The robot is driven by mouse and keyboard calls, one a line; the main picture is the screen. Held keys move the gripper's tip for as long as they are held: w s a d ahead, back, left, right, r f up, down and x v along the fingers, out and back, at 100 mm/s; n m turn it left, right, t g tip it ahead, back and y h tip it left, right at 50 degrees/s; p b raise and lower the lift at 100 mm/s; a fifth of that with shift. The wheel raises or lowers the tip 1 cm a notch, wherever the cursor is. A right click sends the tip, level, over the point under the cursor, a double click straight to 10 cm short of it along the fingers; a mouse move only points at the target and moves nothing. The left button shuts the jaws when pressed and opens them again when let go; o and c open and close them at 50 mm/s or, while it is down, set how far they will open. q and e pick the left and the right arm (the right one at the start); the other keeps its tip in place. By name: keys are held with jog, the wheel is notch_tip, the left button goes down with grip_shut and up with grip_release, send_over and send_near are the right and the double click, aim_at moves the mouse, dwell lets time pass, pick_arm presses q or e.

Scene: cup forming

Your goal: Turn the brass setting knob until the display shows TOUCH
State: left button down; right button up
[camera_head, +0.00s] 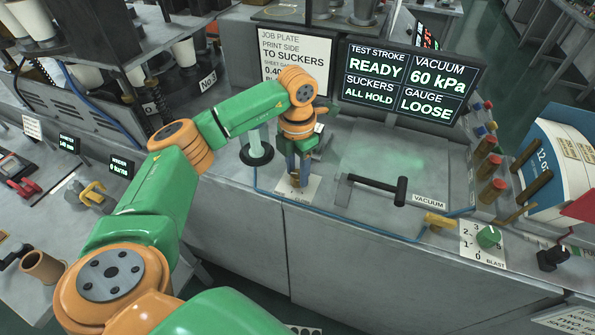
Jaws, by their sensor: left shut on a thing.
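The display (416,82) at the back right reads TEST STROKE READY, VACUUM 60 kPa, SUCKERS ALL HOLD and GAUGE LOOSE. My left gripper (297,172) points down at a small white dial plate (309,190) on the front of the machine top. It is shut on the brass setting knob (295,181), of which only a little shows between and below the fingers. The knob's exact pointer direction is hidden. My right gripper is not in view.
A black lever handle (377,188) lies right of the gripper over a flat plate. A green BLAST knob (488,237) and red-topped posts stand farther right. A job plate sign (297,62) stands behind my arm. A glass tube (257,148) stands left of the gripper.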

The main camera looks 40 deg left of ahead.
aim_at(297, 174)
pick_arm(q)
jog(key=shift+m+b, duration=0.3)
jog(key=shift+m, duration=1.2)
jog(key=shift+c, duration=2.1)
grip_release()
jog(key=shift+r, duration=0.1)
notch_tip(297, 174, up, 6)
jog(key=shift+r+b, duration=0.1)
jog(key=shift+b, duration=0.55)
jog(key=shift+r, duration=0.4)
